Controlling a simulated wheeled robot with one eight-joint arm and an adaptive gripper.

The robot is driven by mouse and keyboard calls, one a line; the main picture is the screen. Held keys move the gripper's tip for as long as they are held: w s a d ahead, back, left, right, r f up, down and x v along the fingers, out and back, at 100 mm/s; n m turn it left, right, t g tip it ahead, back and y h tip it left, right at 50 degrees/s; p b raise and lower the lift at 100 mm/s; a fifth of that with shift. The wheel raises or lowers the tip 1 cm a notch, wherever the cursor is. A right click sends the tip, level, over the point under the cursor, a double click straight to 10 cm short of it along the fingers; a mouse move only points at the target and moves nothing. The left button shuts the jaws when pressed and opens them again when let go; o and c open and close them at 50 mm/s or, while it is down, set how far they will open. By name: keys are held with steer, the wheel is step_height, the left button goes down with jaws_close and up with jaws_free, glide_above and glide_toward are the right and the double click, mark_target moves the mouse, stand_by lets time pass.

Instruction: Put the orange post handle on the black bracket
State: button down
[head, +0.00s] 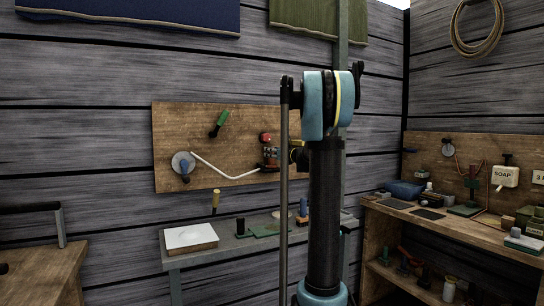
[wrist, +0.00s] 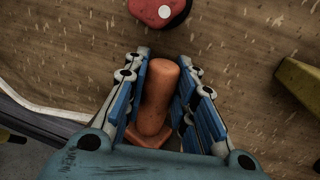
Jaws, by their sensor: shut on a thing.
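The orange post handle (wrist: 160,97) is between the blue-padded fingers of my gripper (wrist: 164,90) in the wrist view. The pads close on it from both sides. Its rounded end points up in the picture, and a wider orange base shows below. Behind it is the wooden board. I cannot make out the black bracket for certain in either view. In the head view my arm covers the right part of the board, and the gripper is too small and hidden there to read.
A red knob with a white dot (wrist: 160,10) is just beyond the handle. A yellow piece (wrist: 300,80) is at right, a white bent tube (wrist: 45,106) at left. The board (head: 175,125) hangs above a grey bench (head: 190,258). A cluttered wooden workbench (head: 450,222) stands at right.

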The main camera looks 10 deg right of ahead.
steer(key=c, duration=1.3)
jaws_free()
steer(key=v, duration=1.2)
steer(key=s+a+f+n+g, duration=0.3)
steer(key=s+a+f+n, duration=0.2)
steer(key=s+f, duration=0.15)
steer(key=s+a+f+n+g+h, duration=0.1)
steer(key=s+a+f+n+g, duration=0.25)
steer(key=s+f+n, duration=0.35)
steer(key=s+a+f+n+g, duration=0.25)
steer(key=s+a+n, duration=0.2)
steer(key=s, duration=0.45)
steer(key=s+d+f+n+g+h, duration=0.1)
steer(key=s+d+f+n+h, duration=0.1)
steer(key=s+f+n, duration=0.2)
steer(key=s+d+f+n+g+h, duration=0.2)
steer(key=s+f+n, duration=0.3)
steer(key=s+f, duration=0.4)
steer(key=s+d+f+n+g+h, duration=0.1)
steer(key=s+d+f+n+h, duration=0.2)
steer(key=s, duration=0.7)
steer(key=shift+s+d+f+n+g+h, duration=0.15)
steer(key=shift+f+n, duration=0.2)
steer(key=shift+f, duration=0.4)
steer(key=shift+s+d+f+n+g+h, duration=0.1)
steer(key=shift+f+n, duration=0.25)
steer(key=shift+f, duration=0.45)
steer(key=shift+s+d+f+n+g+h, duration=0.15)
steer(key=shift+f+n, duration=0.2)
steer(key=shift+f, duration=0.4)
